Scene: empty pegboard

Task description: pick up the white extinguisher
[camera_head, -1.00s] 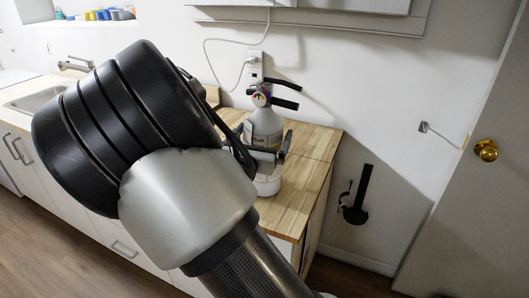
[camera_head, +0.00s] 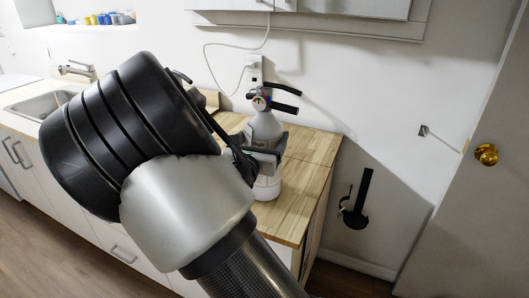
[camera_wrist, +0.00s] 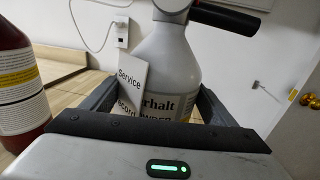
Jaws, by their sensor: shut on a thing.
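The white extinguisher (camera_head: 268,185) stands upright on the wooden counter, with a black handle and a small gauge at its top. In the wrist view its pale body (camera_wrist: 170,58) fills the middle, with dark lettering and a white "Service" tag (camera_wrist: 131,78) hanging in front. My gripper (camera_wrist: 158,100) is shut on the extinguisher's body, one finger on each side. In the head view my arm hides part of the gripper, and the fingers show around the middle of the bottle.
A dark red bottle (camera_wrist: 20,85) with a label stands left of the extinguisher in the wrist view. A wall outlet (camera_head: 255,70) with a white cord is behind. The counter (camera_head: 310,172) is clear to the right. A door with a brass knob (camera_head: 486,154) is far right.

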